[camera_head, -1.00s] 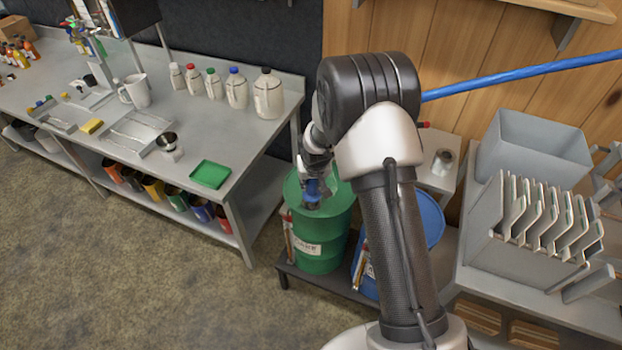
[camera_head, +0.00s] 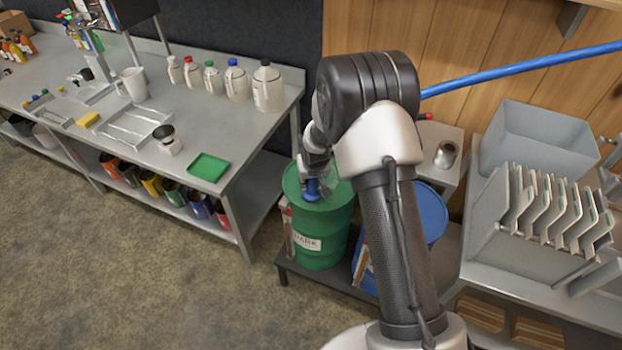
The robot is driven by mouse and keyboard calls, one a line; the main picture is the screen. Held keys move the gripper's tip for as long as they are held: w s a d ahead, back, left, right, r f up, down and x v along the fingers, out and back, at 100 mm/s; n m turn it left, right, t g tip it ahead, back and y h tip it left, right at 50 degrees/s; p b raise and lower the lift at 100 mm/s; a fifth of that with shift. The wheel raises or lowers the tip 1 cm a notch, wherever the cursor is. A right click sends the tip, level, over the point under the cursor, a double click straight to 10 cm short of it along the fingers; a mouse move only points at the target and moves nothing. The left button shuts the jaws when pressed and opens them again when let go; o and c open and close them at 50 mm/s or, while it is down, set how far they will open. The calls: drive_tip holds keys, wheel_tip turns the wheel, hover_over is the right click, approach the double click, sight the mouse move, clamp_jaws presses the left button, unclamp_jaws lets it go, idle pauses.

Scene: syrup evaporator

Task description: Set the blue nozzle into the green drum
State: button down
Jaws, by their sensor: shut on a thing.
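The green drum (camera_head: 325,228) stands upright on a low dark stand, with a label reading "DARK" on its front. My gripper (camera_head: 313,183) is over the drum's top, pointing down. It is shut on the blue nozzle (camera_head: 312,191), which shows just below the fingers at the drum's top. A blue hose (camera_head: 520,70) runs from behind my arm to the upper right.
A blue drum (camera_head: 433,215) stands right of the green one, partly behind my arm. A metal workbench (camera_head: 240,150) with bottles and a green tray (camera_head: 209,167) is at left. A grey rack (camera_head: 505,235) and bin (camera_head: 540,140) are at right. The floor at front left is clear.

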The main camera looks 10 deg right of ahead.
drive_tip(key=c, duration=1.2)
unclamp_jaws()
drive_tip(key=o, duration=0.6)
drive_tip(key=shift+f, duration=0.1)
drive_tip(key=shift+p+v, duration=1.9)
drive_tip(key=shift+v, duration=2.2)
